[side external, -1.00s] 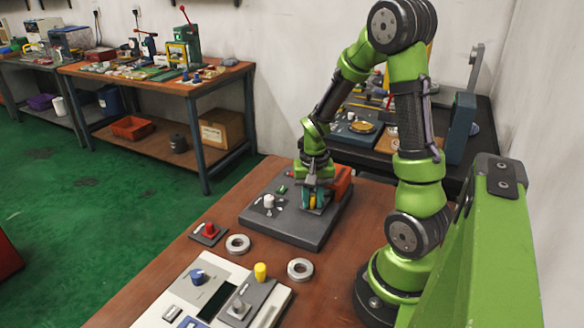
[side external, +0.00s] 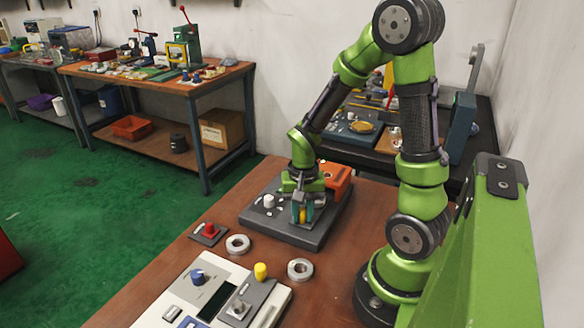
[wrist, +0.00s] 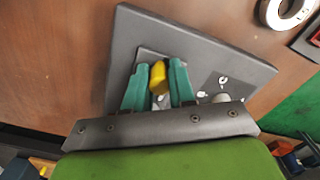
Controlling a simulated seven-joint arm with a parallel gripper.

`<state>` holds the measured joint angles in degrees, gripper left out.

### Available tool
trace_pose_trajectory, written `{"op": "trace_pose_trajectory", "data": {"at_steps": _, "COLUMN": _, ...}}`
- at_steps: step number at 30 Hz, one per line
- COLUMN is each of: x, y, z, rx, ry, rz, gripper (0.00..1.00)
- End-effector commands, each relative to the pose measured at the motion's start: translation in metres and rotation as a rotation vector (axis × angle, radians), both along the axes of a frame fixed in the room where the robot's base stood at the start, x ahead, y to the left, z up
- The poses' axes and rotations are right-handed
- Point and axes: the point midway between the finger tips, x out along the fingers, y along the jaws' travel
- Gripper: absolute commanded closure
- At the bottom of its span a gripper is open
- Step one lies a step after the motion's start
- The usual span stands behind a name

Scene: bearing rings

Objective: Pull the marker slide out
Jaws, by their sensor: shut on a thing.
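My gripper (side external: 302,213) is over the dark grey slab on the table, its teal fingers pointing down. In the wrist view the gripper (wrist: 159,82) is shut on a yellow grip piece (wrist: 158,77), which looks like the handle of the marker slide. The yellow piece also shows between the fingers in the side view (side external: 303,216). A grey plate (wrist: 147,56) lies under it on the slab (wrist: 128,40). The slide's body and its track are mostly hidden by the fingers.
An orange box (side external: 337,178) stands at the slab's back right, and a white knob (side external: 269,201) is on its left part. Two metal rings (side external: 237,244) (side external: 300,269), a red-knobbed block (side external: 209,232) and a pale console (side external: 181,309) with knobs are nearer the camera.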

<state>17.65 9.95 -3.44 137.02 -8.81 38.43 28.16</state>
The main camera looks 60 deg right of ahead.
Motion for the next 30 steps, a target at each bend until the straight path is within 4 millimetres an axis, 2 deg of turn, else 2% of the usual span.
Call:
{"op": "trace_pose_trajectory", "data": {"at_steps": 15, "x": 0.001, "y": 0.031, "z": 0.001, "rx": -0.001, "ry": -0.004, "rz": 0.003, "gripper": 0.98}}
{"op": "trace_pose_trajectory", "data": {"at_steps": 30, "x": 0.001, "y": 0.038, "z": 0.001, "rx": 0.002, "ry": -0.003, "rz": 0.004, "gripper": 0.97}}
